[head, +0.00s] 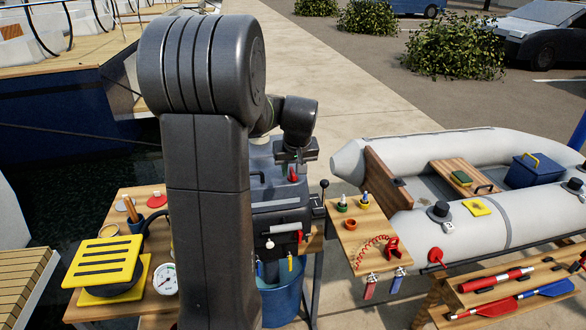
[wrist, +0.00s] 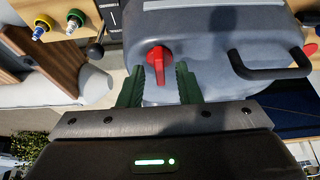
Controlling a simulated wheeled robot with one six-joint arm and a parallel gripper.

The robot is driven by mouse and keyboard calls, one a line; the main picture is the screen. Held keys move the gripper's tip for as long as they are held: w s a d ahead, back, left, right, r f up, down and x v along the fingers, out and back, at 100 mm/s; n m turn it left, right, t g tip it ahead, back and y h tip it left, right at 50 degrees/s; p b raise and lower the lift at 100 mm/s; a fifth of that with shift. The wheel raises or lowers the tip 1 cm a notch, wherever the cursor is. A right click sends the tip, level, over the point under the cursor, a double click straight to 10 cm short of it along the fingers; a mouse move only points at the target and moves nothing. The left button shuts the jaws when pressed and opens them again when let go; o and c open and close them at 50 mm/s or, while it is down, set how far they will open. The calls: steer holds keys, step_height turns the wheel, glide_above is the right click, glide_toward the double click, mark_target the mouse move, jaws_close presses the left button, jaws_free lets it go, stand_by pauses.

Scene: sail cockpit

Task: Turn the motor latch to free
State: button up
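The outboard motor (head: 280,195) has a grey cowl and stands right of my column in the head view. A red turn-knob (wrist: 158,60), which appears to be the motor latch, sits on the cowl; it also shows in the head view (head: 293,174). Its grip bar points towards my gripper in the wrist view. My gripper (wrist: 159,72) is open, with one green finger on each side of the knob and visible gaps between. In the head view my gripper (head: 296,155) is just above the knob. Part of the motor is hidden behind my arm.
A dark carry handle (wrist: 270,65) is on the cowl right of the knob. A black-knobbed lever (head: 324,185) rises beside the motor. A small wooden table (head: 352,240) and a grey inflatable boat (head: 450,145) are to the right. A blue bucket (head: 283,300) is below.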

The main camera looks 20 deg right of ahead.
steer(key=v, duration=1.3)
steer(key=shift+s+r+b, duration=0.2)
steer(key=shift+r+b, duration=0.05)
steer(key=shift+b, duration=0.05)
steer(key=x, duration=1.4)
steer(key=shift+p, duration=0.3)
steer(key=shift+a+r, duration=0.1)
